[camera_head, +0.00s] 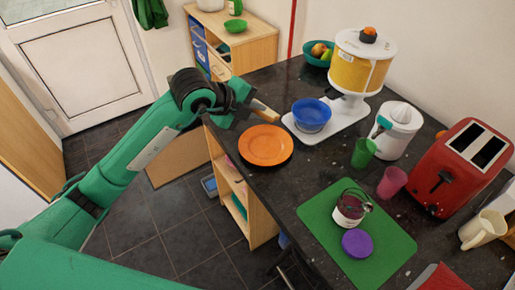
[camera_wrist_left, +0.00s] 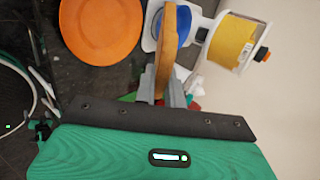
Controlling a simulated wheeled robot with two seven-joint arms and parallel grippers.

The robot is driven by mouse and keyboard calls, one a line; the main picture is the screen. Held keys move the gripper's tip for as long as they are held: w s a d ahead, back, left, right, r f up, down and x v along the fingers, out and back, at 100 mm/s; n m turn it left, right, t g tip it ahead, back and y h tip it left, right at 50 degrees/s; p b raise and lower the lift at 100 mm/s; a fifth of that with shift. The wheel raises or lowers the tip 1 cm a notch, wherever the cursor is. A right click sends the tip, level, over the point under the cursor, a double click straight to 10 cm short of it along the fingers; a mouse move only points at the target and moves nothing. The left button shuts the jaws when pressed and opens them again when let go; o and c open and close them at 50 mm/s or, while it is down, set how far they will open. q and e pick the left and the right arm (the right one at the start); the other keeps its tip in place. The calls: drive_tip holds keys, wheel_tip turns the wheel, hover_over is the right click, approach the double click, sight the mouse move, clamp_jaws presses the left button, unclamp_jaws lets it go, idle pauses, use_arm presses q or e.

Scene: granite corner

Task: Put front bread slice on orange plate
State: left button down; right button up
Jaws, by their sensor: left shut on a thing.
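A bread slice (camera_head: 263,109) is held by my left gripper (camera_head: 248,102) above the counter, just behind the orange plate. In the left wrist view the slice (camera_wrist_left: 167,50) shows edge-on, upright between the fingers of the left gripper (camera_wrist_left: 162,88). The orange plate (camera_head: 266,145) lies empty on the counter's left end, nearer than the gripper in the head view. In the left wrist view the plate (camera_wrist_left: 98,27) is to the left of the slice, apart from it. My right gripper is not in view.
A white tray (camera_head: 340,122) with a blue bowl (camera_head: 311,114) and a yellow dispenser (camera_head: 358,66) stands right of the plate. A green mat (camera_head: 384,236) with a jar (camera_head: 350,208) and purple lid (camera_head: 356,243) lies nearer. A red toaster (camera_head: 458,168) is at right.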

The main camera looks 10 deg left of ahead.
use_arm(q)
drive_tip(key=shift+f+b, duration=3.25)
drive_tip(key=shift+f, duration=1.7)
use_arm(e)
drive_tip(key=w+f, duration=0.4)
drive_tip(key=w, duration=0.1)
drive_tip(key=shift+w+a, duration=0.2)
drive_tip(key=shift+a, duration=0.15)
use_arm(q)
drive_tip(key=c, duration=1.6)
unclamp_jaws()
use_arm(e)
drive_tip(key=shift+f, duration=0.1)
